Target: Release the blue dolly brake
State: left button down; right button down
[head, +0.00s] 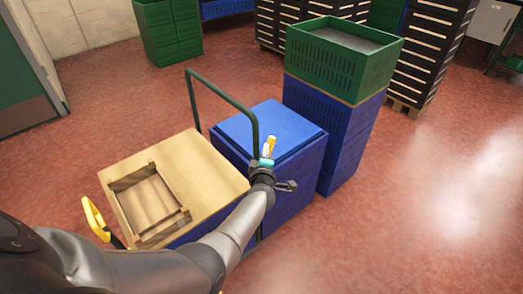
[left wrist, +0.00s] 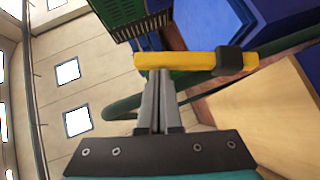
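The blue dolly (head: 290,205) stands in the middle of the head view, with a green tube handle (head: 222,90) rising over it. A small yellow lever (head: 270,145) shows near the lower right end of the handle. In the left wrist view the lever is a yellow bar (left wrist: 185,61) with a black piece (left wrist: 236,61) beside the green tube. My left gripper (head: 267,160) is at the lever. Its grey fingers (left wrist: 156,80) are together, tips at the bar, which crosses them; contact is unclear. My right gripper is not in view.
A wooden board (head: 210,165) with a wooden frame (head: 150,205) lies left of the handle. A yellow curved part (head: 95,217) stands at its left. Stacked blue crates (head: 335,120) with a green crate (head: 345,60) stand behind right. The red floor (head: 430,210) at right is clear.

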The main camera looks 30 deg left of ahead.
pick_arm(q)
jog(key=shift+w+d, duration=0.3)
jog(key=shift+w, duration=0.3)
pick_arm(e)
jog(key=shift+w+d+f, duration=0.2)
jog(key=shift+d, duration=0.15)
pick_arm(q)
jog(key=shift+w+r, duration=0.1)
